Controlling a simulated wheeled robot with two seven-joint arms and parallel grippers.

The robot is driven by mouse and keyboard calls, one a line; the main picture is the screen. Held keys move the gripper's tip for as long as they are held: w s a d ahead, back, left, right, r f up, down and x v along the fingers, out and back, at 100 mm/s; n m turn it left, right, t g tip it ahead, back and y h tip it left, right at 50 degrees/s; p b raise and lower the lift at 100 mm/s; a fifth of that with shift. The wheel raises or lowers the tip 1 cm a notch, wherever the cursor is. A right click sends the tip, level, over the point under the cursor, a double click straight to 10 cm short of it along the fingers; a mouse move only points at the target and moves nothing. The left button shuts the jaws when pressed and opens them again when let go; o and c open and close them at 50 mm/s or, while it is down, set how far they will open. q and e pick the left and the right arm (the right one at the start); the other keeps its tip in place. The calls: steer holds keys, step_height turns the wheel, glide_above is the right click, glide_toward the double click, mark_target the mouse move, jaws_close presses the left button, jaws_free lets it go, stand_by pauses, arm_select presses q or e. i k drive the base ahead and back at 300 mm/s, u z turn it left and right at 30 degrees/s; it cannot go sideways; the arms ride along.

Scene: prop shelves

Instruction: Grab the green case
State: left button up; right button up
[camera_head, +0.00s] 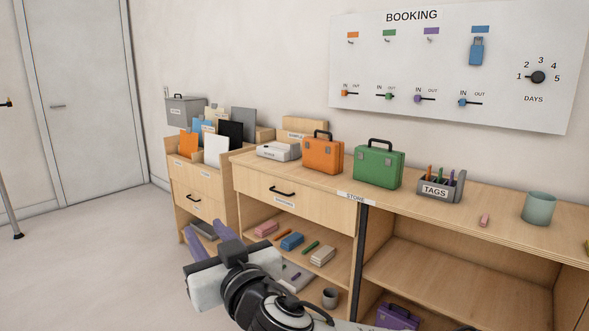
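The green case (378,165) stands upright on the wooden counter, with its dark handle up, just right of an orange case (322,154). My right gripper (204,235) is low in the head view, left of and below the green case and well apart from it. Its two purple fingers point up and left with a gap between them, and I see nothing held. My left gripper is not in view.
The counter (463,214) also holds a white box (279,151), a TAGS holder (441,187), a pink eraser-like piece (484,220) and a green cup (538,208). Shelves below hold small items and a purple case (397,316). Open floor (90,260) lies left.

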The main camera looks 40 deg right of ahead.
mark_target(373, 164)
steer(key=i, duration=2.75)
steer(key=z, duration=2.6)
steer(key=i, duration=1)
